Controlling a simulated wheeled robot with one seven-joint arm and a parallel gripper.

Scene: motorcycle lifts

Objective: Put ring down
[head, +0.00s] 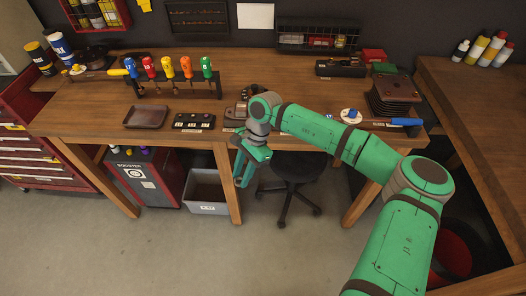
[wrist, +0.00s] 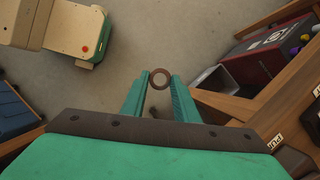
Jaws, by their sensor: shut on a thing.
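In the wrist view a small brown ring (wrist: 160,79) sits between the tips of my gripper (wrist: 161,84). The fingers are shut on it, and floor shows through its hole. In the head view my gripper (head: 243,178) hangs in front of the workbench's front edge, pointing down over the floor. The ring cannot be made out in the head view. The wooden workbench (head: 100,118) is behind my gripper.
A brown tray (head: 147,116), a dark socket tray (head: 194,121) and a rack of coloured screwdrivers (head: 180,86) stand on the bench. Dark plates (head: 392,95) are stacked at right. Below are a grey bin (head: 207,190), a red booster box (head: 146,180) and a stool (head: 297,168).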

